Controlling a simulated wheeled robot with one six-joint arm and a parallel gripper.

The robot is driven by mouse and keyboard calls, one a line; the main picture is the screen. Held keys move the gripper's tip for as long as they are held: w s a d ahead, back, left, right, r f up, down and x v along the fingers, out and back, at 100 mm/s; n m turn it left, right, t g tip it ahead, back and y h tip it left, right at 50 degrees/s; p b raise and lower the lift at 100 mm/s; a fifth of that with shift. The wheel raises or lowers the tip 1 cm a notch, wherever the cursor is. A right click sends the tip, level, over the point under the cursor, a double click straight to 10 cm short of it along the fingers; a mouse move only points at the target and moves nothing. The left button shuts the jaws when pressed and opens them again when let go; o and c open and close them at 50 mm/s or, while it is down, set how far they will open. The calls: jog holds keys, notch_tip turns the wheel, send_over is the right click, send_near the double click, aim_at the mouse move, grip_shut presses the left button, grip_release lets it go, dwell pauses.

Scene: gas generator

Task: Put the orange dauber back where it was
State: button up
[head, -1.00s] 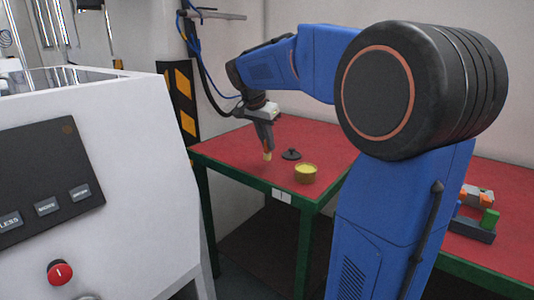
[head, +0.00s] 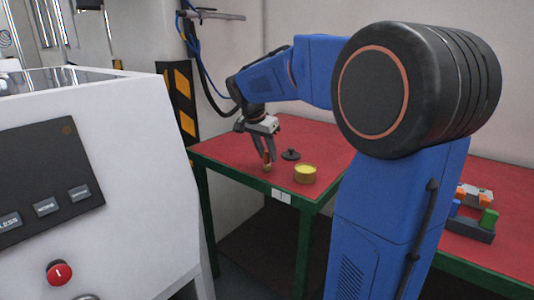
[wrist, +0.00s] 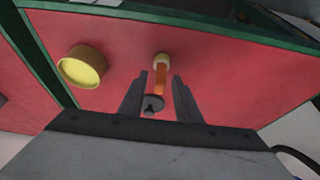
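The orange dauber (head: 267,158) has a pale tip at its lower end and stands near upright at the table's front left. In the wrist view the dauber (wrist: 160,78) lies between the two dark fingers, with gaps on both sides. My gripper (head: 263,155) points down around it, fingers spread; it also shows in the wrist view (wrist: 160,88). The pale tip appears to be at the red tabletop, but exact contact is hard to tell. A round yellow tin (head: 305,174) stands to the right, open with yellow content. A black lid (head: 291,155) lies behind it.
The red table (head: 225,150) has a green frame and a white label (head: 281,196) on its front edge. A white machine (head: 150,190) stands at the left. A dark holder with coloured blocks (head: 472,228) is at the right.

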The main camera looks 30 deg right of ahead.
jog(key=shift+r, duration=0.1)
jog(key=v, duration=1.2)
jog(key=s+a+f+n+t+y, duration=0.1)
jog(key=s+a+f+n, duration=0.3)
jog(key=s+f, duration=0.3)
jog(key=s+a+f+n+t+y, duration=0.1)
jog(key=s+a+f+n, duration=0.2)
jog(key=s, duration=0.9)
jog(key=s+a+f+n+t+y, duration=0.1)
jog(key=s+a+f+n+y, duration=0.1)
jog(key=s+a+f+n, duration=0.2)
jog(key=s+f+n, duration=0.3)
jog(key=s+f, duration=0.2)
jog(key=f, duration=0.3)
jog(key=shift+s+a, duration=0.3)
jog(key=shift+s, duration=0.05)
jog(key=shift+r, duration=0.1)
